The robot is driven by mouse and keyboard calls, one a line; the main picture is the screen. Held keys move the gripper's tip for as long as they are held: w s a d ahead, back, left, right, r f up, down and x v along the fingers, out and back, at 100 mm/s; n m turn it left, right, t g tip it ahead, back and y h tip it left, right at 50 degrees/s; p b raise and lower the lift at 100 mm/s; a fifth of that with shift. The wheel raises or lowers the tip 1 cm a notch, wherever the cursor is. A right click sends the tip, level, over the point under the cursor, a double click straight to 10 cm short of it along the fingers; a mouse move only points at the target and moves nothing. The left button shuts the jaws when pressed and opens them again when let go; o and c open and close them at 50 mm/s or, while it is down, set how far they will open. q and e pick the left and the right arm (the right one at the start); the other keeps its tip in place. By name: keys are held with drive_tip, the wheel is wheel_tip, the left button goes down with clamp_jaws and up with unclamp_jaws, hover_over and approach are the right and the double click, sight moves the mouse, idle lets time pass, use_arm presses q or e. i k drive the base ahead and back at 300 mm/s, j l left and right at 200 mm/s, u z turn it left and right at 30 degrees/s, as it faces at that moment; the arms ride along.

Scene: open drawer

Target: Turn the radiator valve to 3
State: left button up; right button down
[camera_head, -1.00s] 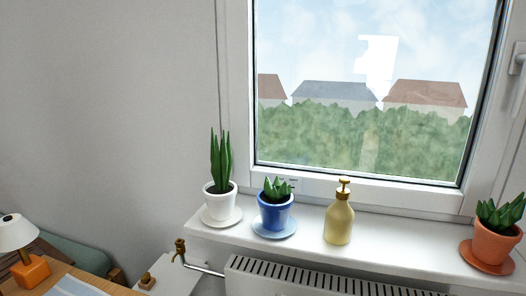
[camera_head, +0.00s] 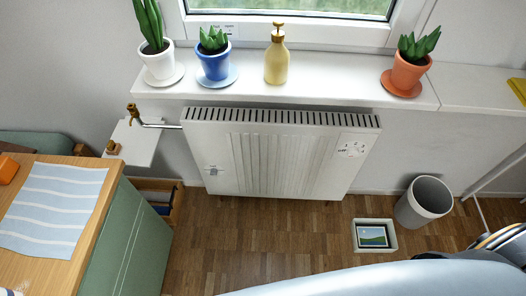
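The white radiator (camera_head: 208,140) hangs under the window sill. A round white dial (camera_head: 352,149) with small dark marks around it is on the upper right of its front; its setting is too small to read. A small grey fitting (camera_head: 212,170) with a dark mark is on the lower left of the front. A brass tap-like piece (camera_head: 132,112) sits on a pipe at the radiator's upper left. I cannot tell which of these is the valve. Neither of my grippers is in view.
The sill (camera_head: 330,82) holds potted plants and a gold bottle (camera_head: 277,58). A wooden desk (camera_head: 88,165) stands left. A pale blue surface (camera_head: 400,277) crosses the bottom. Parquet before the radiator is clear.

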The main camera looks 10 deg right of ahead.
sight(353, 151)
drive_tip(key=z, duration=1.3)
